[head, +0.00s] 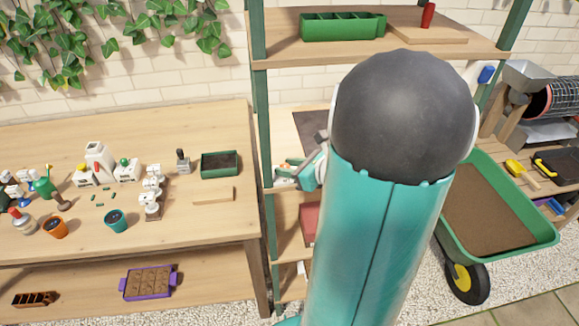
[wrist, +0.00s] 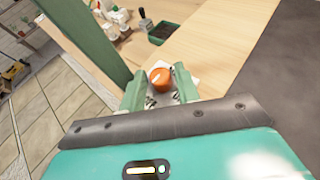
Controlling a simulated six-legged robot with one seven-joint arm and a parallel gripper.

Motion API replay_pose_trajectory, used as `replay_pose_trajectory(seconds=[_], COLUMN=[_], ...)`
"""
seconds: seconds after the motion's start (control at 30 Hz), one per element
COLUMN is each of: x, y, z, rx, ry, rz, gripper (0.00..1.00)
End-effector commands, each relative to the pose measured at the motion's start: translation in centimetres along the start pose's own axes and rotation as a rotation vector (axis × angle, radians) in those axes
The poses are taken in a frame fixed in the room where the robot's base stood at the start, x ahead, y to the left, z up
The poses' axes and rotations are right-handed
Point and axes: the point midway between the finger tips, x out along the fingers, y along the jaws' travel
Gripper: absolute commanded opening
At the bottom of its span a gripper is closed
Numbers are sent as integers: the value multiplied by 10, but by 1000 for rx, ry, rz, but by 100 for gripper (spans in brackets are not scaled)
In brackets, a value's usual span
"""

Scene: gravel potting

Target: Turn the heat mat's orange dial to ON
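The orange dial (wrist: 160,78) shows in the wrist view, round with a white pointer line, on a pale base at the shelf's edge. The dark heat mat (wrist: 278,80) lies to its right; part of it also shows on the shelf in the head view (head: 310,124). My gripper (wrist: 160,82) has its two green fingers on either side of the dial, with little or no gap. I cannot tell whether they press on it. In the head view my arm hides the dial and much of the mat.
A green post (wrist: 83,40) stands close left of my gripper. The bench (head: 190,110) at left holds a soil tray (head: 220,164), bottles and pots. A green seed tray (head: 342,26) sits on the upper shelf. A wheelbarrow (head: 530,238) stands at right.

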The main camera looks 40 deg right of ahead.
Motion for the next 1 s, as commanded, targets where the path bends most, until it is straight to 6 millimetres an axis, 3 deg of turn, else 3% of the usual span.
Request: replay_pose_trajectory(seconds=[0.17,0.3,0.33,0.67,1.0], x=[0,0,0,0,0], y=[0,0,0,-1,-5], z=[0,0,0,0,0], rx=[0,0,0,-12,-89], ry=[0,0,0,0,1], rz=[0,0,0,32,214], gripper=[30,2,0,0,0])
